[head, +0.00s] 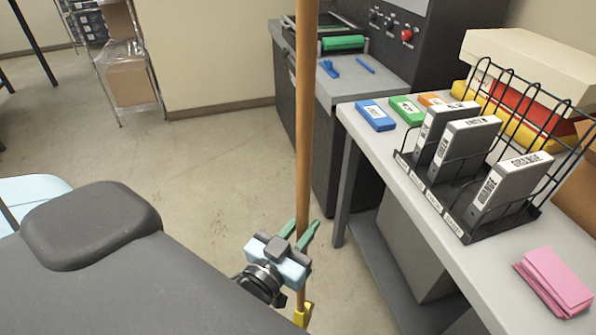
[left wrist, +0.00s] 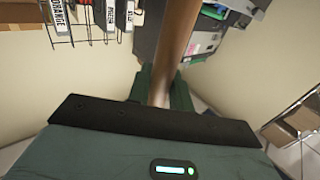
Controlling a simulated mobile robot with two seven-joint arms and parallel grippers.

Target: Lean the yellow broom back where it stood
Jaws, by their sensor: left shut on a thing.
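The broom (head: 304,130) shows as a long wooden handle standing nearly upright, running out of the top of the head view. A small yellow part (head: 302,315) shows at its lower end, at the bottom edge of the picture. The rest of the broom is out of sight. My left gripper (head: 301,234) is shut on the handle with its green fingers, low on the stick. In the left wrist view the handle (left wrist: 176,45) rises from between the fingers (left wrist: 160,88). My right gripper is not in view.
A grey table (head: 385,160) at right holds a wire rack (head: 455,215) of binders, small coloured boxes and pink sheets (head: 553,283). A dark machine (head: 318,120) stands behind the handle. A wire shelf (head: 125,60) stands at back left. The floor (head: 200,165) between is clear.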

